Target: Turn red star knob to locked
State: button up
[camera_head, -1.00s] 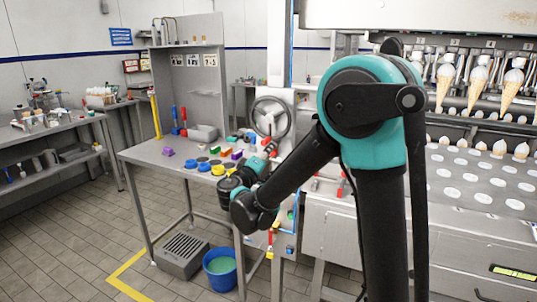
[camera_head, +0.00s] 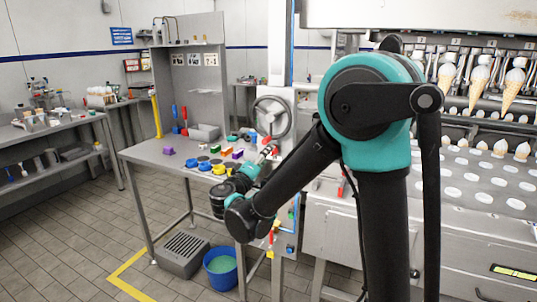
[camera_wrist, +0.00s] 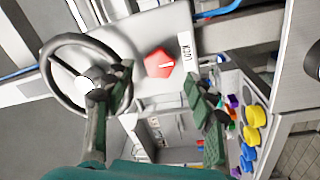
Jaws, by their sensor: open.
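The red star knob (camera_wrist: 158,63) is on a pale panel in the wrist view, with a light pointer mark on its face. A white label reading LOCK (camera_wrist: 185,50) is just right of it, and the mark points roughly toward that label. My gripper (camera_wrist: 158,92) is open, one finger on each side below the knob, with nothing between them. The left finger overlaps the handwheel (camera_wrist: 52,58) in the picture; contact cannot be told. In the head view my gripper (camera_head: 266,150) is in front of the panel, below the handwheel (camera_head: 272,117).
A metal workbench (camera_head: 150,152) with colored blocks and knobs is left of the panel. A blue bucket (camera_head: 220,268) and a grey crate (camera_head: 180,255) are on the floor. The cone machine (camera_head: 470,180) fills the right side. Open tiled floor lies at front left.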

jog(key=r+v, duration=0.1)
jog(key=v, duration=0.7)
jog(key=shift+s+f, duration=0.2)
jog(key=shift+f, duration=0.35)
jog(key=d+f+m+g, duration=0.2)
jog(key=d+f+g, duration=0.4)
jog(key=d, duration=0.6)
jog(key=d+f+m+g, duration=0.1)
jog(key=d+f+g, duration=0.2)
jog(key=d+f, duration=0.7)
jog(key=s+d+f+m+g+y, duration=0.2)
jog(key=s+d+f+y, duration=0.1)
jog(key=s, duration=0.5)
jog(key=s+d+f+m+g+y, duration=0.2)
jog(key=s+d+f+m+y, duration=0.1)
jog(key=s+d+f, duration=0.2)
jog(key=s, duration=0.2)
jog(key=shift+s+g+y, duration=0.3)
jog(key=shift+s+g, duration=0.05)
jog(key=shift+g, duration=0.05)
